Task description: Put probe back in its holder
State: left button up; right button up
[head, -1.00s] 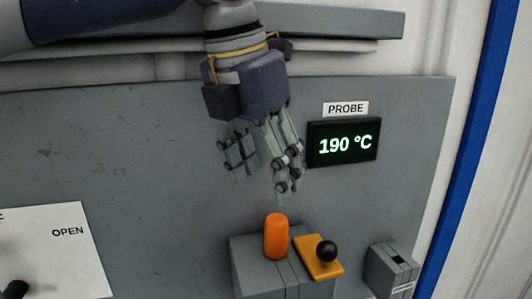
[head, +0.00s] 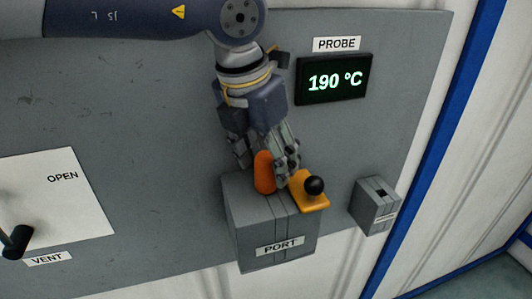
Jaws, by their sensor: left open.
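The probe's orange handle (head: 264,174) stands upright on top of the grey block labelled PORT (head: 250,225); anything below the handle is hidden in the block. My left gripper (head: 266,165) points down from above, open, with its fingers on either side of the handle's upper part. I cannot tell whether a finger touches it. A small grey box (head: 375,210) with a dark slot in its top sits on the panel to the right; its label is too small to read, and it looks like the holder. My right gripper is not in view.
A yellow-orange plate (head: 309,202) with a black ball knob (head: 314,186) lies on the port block, close to my gripper's right finger. A PROBE display (head: 334,80) reads 190 °C. A black VENT lever (head: 17,241) is at far left. The panel between port and small box is clear.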

pick_arm(q)
jog(key=shift+c, duration=0.2)
jog(key=c, duration=1.2)
jog(key=o, duration=0.5)
jog(key=shift+c, duration=0.2)
jog(key=c, duration=0.4)
jog(key=shift+o, duration=0.2)
jog(key=shift+r, duration=0.15)
jog(key=shift+r+p, duration=0.75)
jog(key=shift+r, duration=0.5)
jog(key=shift+r+p, duration=0.6)
jog(key=shift+r, duration=0.5)
